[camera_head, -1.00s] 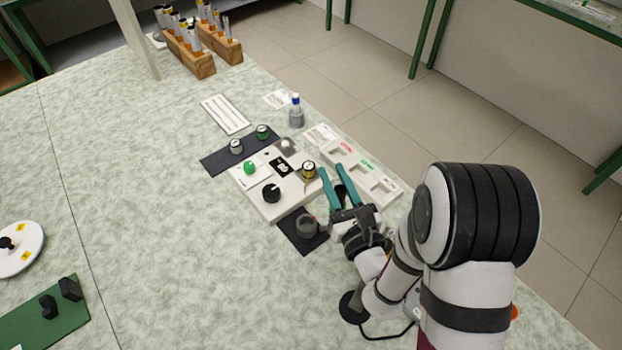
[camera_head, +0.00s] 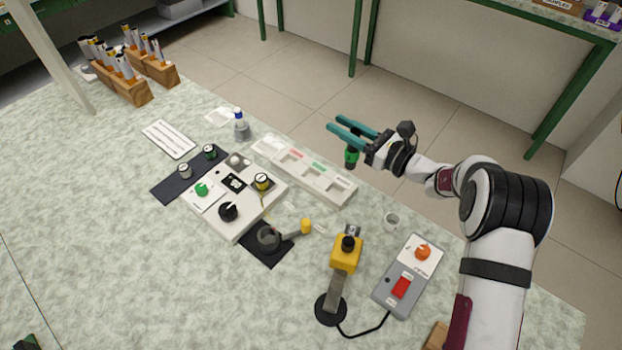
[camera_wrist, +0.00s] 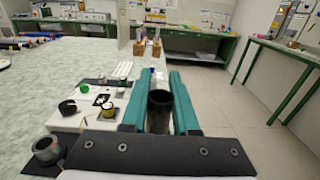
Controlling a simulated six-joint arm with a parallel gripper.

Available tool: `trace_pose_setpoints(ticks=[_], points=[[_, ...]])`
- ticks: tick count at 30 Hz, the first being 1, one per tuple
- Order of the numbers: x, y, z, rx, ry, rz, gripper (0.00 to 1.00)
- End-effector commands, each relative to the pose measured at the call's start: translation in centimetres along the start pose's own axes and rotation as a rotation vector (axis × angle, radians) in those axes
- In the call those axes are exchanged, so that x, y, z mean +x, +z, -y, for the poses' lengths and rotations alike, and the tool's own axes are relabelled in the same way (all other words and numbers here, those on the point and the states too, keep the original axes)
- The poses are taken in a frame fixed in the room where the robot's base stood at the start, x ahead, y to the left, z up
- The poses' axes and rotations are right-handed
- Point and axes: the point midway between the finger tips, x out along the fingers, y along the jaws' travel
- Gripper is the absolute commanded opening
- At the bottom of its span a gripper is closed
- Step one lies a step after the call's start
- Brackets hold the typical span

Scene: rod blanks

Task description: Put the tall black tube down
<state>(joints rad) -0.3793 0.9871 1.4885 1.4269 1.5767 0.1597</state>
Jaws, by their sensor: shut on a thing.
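My gripper (camera_head: 333,122) is raised at the right of the head view, its two long teal fingers pointing left. It is shut on the tall black tube (camera_head: 351,157), which hangs below the fingers, roughly upright, with a green part showing. In the wrist view the tube (camera_wrist: 160,104) stands between the teal fingers (camera_wrist: 158,76), its dark open top facing the camera. Its lower end is hidden there. In the head view the tube appears against the floor and the table's far edge; its height above the table is hard to tell.
A white compartment tray (camera_head: 345,193) lies near the table's far edge. A white block with knobs (camera_head: 240,218) is left of it.

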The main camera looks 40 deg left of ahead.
Motion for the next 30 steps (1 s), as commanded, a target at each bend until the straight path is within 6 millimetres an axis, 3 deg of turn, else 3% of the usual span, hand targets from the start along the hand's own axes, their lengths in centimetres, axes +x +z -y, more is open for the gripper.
trace_pose_setpoints(ticks=[3, 6, 11, 22, 26, 30], points=[[-0.5, -0.5, 1.7, -0.001, 0.018, 0.001, 0.00], [-0.2, -0.9, 2.1, 0.001, 0.024, 0.002, 0.00], [1.9, -2.2, 1.2, 0.000, 0.027, 0.002, 0.00], [9.2, -6.8, -1.5, -0.001, 0.026, 0.004, 0.00], [10.3, -7.8, -1.9, 0.000, 0.024, 0.004, 0.00], [10.4, -10.6, -1.9, 0.001, 0.023, 0.002, 0.00]])
